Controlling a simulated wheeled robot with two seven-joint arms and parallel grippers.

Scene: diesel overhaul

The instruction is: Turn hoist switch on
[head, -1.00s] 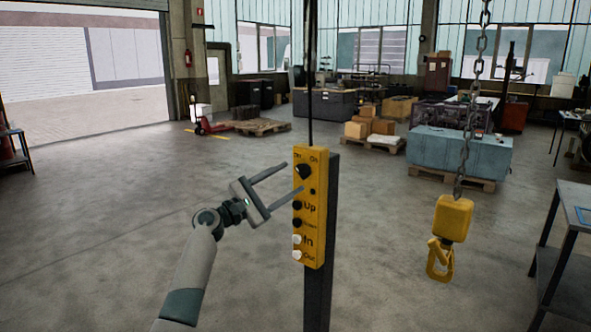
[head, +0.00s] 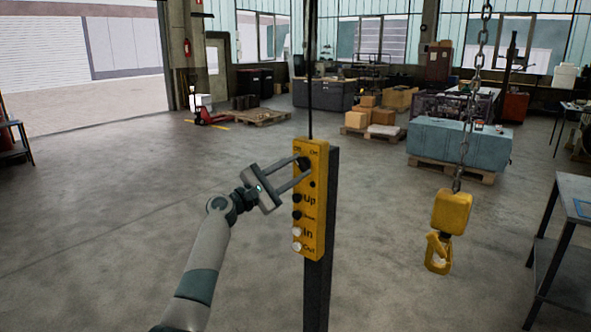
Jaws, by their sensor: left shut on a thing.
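The yellow hoist control box (head: 313,215) hangs upright on a cable in front of a dark post. Its black rotary switch (head: 304,163) is at the top, between small labels too blurred to read surely. Buttons marked Up and In sit below it. My left gripper (head: 301,171) reaches in from the left and is shut on the switch, with its two fingers at the knob. The fingertips partly cover the knob, so its pointing direction is unclear. The yellow hoist hook (head: 440,252) hangs on a chain to the right. My right gripper is not in view.
The dark post (head: 318,290) stands right behind the box. A grey table (head: 574,195) is at the right edge. A blue block (head: 459,150) on a pallet and several boxes stand farther back. The floor to the left is open.

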